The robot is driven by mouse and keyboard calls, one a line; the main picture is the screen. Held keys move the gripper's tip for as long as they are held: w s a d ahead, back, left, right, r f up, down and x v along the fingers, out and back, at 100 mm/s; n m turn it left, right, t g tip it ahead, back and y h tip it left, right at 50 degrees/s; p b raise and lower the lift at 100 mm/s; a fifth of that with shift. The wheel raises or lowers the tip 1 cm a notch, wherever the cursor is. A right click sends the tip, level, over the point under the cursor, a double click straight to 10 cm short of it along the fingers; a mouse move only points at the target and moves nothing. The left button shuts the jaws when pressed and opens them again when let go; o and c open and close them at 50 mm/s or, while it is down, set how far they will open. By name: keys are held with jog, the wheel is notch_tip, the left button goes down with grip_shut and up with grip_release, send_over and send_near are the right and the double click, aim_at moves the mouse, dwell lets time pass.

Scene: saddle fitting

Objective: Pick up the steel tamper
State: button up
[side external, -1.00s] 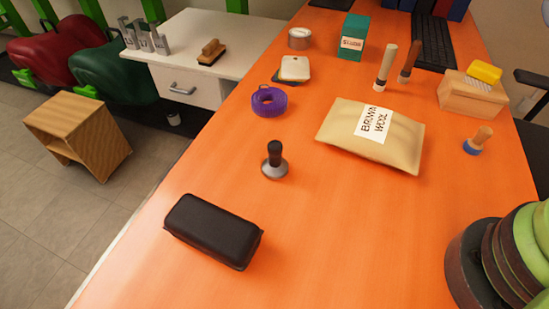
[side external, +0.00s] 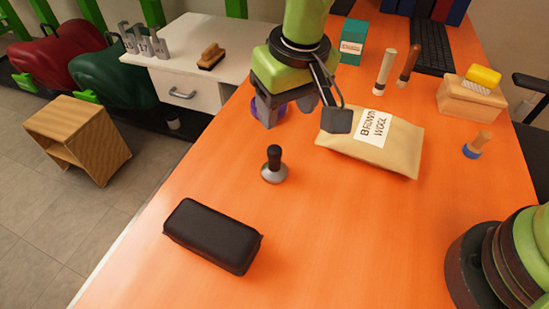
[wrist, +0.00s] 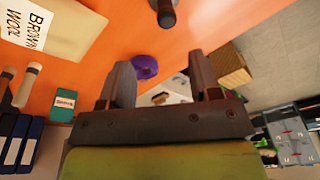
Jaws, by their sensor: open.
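The steel tamper (side external: 274,165) stands upright on the orange table, with a black handle and a silver round base. In the wrist view, its dark handle (wrist: 166,12) shows at the top edge, partly cut off. My gripper (side external: 290,112) is in the air above and behind the tamper in the side view, apart from it. In the wrist view, its two fingers (wrist: 160,78) are spread with nothing between them.
A black case (side external: 212,236) lies in front of the tamper. A brown wool packet (side external: 400,150) lies to its right. A purple strap roll (wrist: 145,67) is behind, partly hidden by my gripper in the side view. The table around the tamper is clear.

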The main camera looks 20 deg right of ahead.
aim_at(276, 150)
jog(key=f, duration=0.2)
jog(key=a+f, duration=0.1)
jog(key=f, duration=0.3)
jog(key=shift+w+a+f, duration=0.2)
jog(key=shift+a+f, duration=0.05)
jog(key=shift+w+f, duration=0.2)
jog(key=shift+f, duration=1.3)
jog(key=shift+w+f, duration=0.15)
jog(key=shift+f, duration=1.35)
grip_shut()
